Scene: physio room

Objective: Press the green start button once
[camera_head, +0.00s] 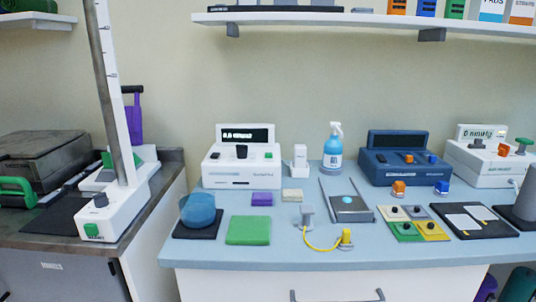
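Several green controls show, and I cannot read which is the start button. A small green button (268,156) is on the right of the front of the white display unit (241,165) at the middle of the blue table. A green knob (523,145) stands on the white unit (490,163) at the far right. Nothing is seen touching any of them. My gripper is not in view.
A grey machine (42,155) stands at the left. A shelf (370,18) hangs above.

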